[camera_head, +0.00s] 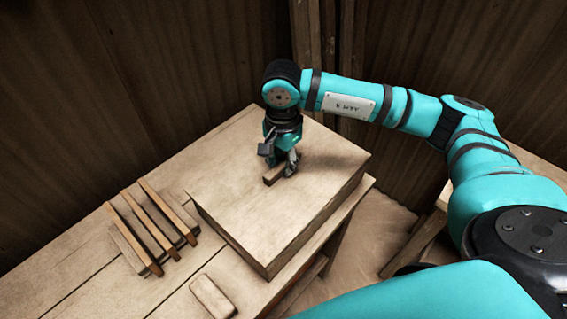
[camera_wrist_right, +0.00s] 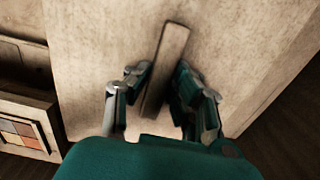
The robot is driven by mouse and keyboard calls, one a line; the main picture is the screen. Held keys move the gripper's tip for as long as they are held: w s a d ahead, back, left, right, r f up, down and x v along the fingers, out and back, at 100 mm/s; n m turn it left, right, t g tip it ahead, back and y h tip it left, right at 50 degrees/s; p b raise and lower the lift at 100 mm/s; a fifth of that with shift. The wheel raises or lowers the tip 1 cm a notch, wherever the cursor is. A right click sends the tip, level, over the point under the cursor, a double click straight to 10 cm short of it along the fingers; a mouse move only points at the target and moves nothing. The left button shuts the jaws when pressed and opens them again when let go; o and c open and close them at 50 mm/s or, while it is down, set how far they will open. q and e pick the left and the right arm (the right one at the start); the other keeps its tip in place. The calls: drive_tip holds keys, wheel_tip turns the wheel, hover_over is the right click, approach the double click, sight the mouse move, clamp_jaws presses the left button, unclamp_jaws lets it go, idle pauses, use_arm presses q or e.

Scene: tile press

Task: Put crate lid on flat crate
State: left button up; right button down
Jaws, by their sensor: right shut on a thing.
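The crate lid (camera_head: 250,205) is a broad, pale wooden panel with a narrow bar handle (camera_head: 274,174) on top. It lies level over the flat crate (camera_head: 285,262), whose side shows as a thin band below the panel. I see no clear gap, but cannot tell whether it is fully seated. My right gripper (camera_head: 290,162) points down and is shut on the handle. In the right wrist view the handle (camera_wrist_right: 166,70) stands between my fingers (camera_wrist_right: 158,90), with the lid (camera_wrist_right: 100,40) filling the background. The crate's inside is hidden. My left gripper is out of view.
Wooden slatted racks (camera_head: 150,228) stand on the table (camera_head: 60,260) to the left. A small wooden block (camera_head: 213,297) lies in front of the crate. The right wrist view shows a wooden box with coloured tiles (camera_wrist_right: 22,132) at lower left. Plank walls close off the back.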

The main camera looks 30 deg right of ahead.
sight(283, 170)
drive_tip(key=shift+w+d, duration=0.25)
drive_tip(key=shift+w, duration=0.1)
drive_tip(key=shift+f, duration=0.15)
wheel_tip(283, 170, down, 2)
drive_tip(key=shift+p, duration=0.85)
drive_tip(key=shift+f, duration=0.6)
drive_tip(key=shift+f, duration=0.1)
drive_tip(key=c, duration=1.1)
unclamp_jaws()
drive_tip(key=shift+c, duration=0.2)
